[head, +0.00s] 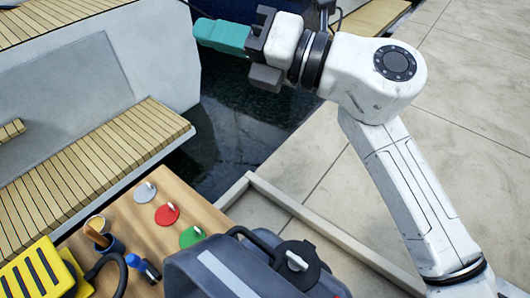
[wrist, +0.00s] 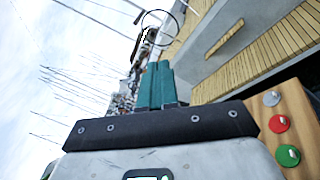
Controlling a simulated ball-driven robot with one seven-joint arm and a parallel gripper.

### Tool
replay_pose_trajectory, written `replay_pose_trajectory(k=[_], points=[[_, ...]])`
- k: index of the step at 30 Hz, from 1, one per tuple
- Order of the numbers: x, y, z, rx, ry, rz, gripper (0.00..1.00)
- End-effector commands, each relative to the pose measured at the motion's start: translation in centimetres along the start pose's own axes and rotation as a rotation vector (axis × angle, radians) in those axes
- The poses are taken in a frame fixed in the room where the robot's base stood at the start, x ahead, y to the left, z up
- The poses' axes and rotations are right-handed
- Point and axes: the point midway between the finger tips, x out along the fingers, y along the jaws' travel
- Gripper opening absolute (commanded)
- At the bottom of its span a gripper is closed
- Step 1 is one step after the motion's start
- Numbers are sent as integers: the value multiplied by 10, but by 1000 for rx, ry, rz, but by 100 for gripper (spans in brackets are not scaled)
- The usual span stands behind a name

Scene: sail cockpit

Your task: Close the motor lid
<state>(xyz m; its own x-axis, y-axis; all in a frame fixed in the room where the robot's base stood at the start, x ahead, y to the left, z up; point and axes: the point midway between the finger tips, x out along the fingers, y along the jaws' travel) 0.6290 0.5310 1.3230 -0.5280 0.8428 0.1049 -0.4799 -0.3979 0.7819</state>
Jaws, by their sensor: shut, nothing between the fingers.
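My gripper (head: 203,30) reaches out to the left at the top of the head view, its teal fingers together and empty. The fingers also show in the wrist view (wrist: 158,66), pressed side by side and pointing away. No motor lid can be made out for certain in either view. A dark blue body (head: 308,12) stands behind my gripper, mostly hidden and cut off by the top edge. I cannot tell whether it is the motor. Nothing is seen touching the fingertips.
A wooden panel holds grey (head: 145,192), red (head: 167,214) and green (head: 192,237) discs. A grey container with a black cap (head: 298,262) stands at the bottom, near a yellow case (head: 38,272). Slatted benches (head: 90,165) lie left; dark water (head: 238,115) and paving (head: 470,110) show.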

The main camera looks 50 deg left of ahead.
Motion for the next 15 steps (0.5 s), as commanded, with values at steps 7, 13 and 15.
replay_pose_trajectory(k=[7, 13, 15], points=[[-17, -51, -86, -172, 740, -275, 0], [-91, -70, -99, -155, 1187, -504, 0], [-112, -69, -96, -133, 1281, -561, 0]])
